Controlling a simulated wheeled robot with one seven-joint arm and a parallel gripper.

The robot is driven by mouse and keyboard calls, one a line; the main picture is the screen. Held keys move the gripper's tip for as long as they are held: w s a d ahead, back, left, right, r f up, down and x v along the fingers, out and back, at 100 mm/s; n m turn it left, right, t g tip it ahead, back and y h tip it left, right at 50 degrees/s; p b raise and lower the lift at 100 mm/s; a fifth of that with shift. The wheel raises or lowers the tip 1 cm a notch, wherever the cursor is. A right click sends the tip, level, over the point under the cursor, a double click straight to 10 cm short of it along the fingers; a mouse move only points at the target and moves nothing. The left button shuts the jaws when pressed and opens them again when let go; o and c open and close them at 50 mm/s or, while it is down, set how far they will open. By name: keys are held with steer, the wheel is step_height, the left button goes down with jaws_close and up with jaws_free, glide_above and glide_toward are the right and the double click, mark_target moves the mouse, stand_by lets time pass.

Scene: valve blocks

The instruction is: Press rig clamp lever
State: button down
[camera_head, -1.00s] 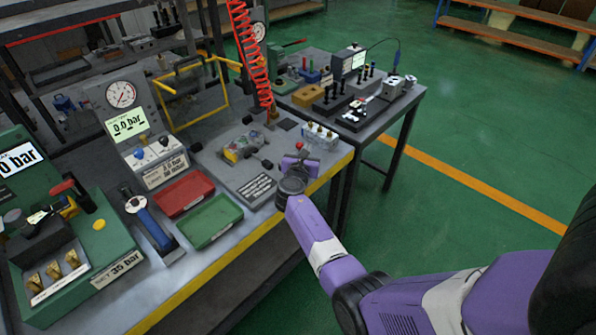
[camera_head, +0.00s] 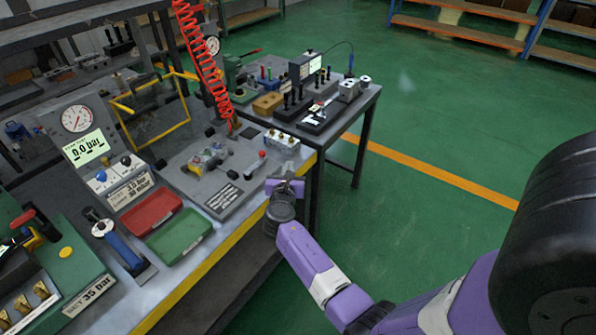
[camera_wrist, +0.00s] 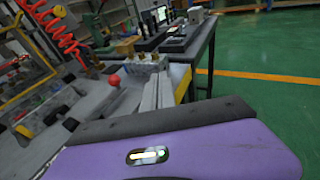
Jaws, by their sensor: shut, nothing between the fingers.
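The test rig is a grey plate (camera_head: 225,197) on the bench, with a valve block (camera_head: 207,158) on it. A lever with a red ball end (camera_head: 262,154) stands at the plate's right side, tilted up. The red ball also shows in the wrist view (camera_wrist: 114,80), beyond the finger. My purple gripper (camera_head: 289,175) is shut and empty. It is at the bench's front edge, to the right of and nearer than the lever, apart from it. Black-knobbed clamps (camera_head: 184,166) sit around the block.
A red tray (camera_head: 152,212) and a green tray (camera_head: 179,236) lie left of the rig. A fittings block (camera_head: 282,141) stands behind my gripper. A gauge stand (camera_head: 85,125) is at the left, and a coiled red hose (camera_head: 203,60) hangs behind. Green floor is free at right.

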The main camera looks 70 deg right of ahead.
steer(key=shift+s+a+r, duration=0.15)
steer(key=shift+s+a, duration=0.15)
steer(key=shift+s, duration=0.3)
steer(key=shift+s+a+r, duration=0.1)
steer(key=shift+s+a, duration=0.15)
steer(key=shift+s, duration=0.35)
steer(key=shift+s+a+r, duration=0.15)
steer(key=shift+s+a, duration=0.15)
steer(key=shift+s, duration=0.3)
